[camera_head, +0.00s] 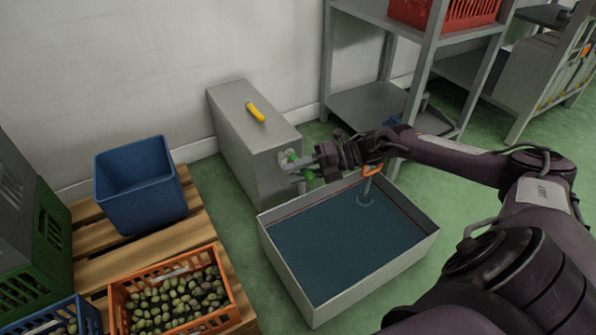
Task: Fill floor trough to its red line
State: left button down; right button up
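The floor trough (352,283) is a pale grey open box on the green floor, holding dark blue water (335,245). A thin reddish line (312,207) shows along its inner back wall, close above the water. An orange-ended spout (371,170) hangs over the trough's back right part; a clear stream and ripples show below it. My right gripper (303,162) is at green-handled fittings (309,174) on the front of a grey cabinet (238,140). Its fingers are small and partly merged with the fittings, so I cannot tell their opening or contact. My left gripper is out of view.
A yellow-handled object (256,112) lies on the cabinet. At left, a wooden pallet (150,254) bears a blue bin (140,190) and an orange crate (228,292) of olives. Metal shelving (370,104) stands behind. Green floor is clear left of the trough.

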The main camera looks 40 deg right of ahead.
jog(key=p+v, duration=0.3)
jog(key=v, duration=0.4)
jog(key=shift+s+d, duration=0.15)
jog(key=shift+d, duration=0.2)
jog(key=shift+r, duration=0.15)
dwell(0.3)
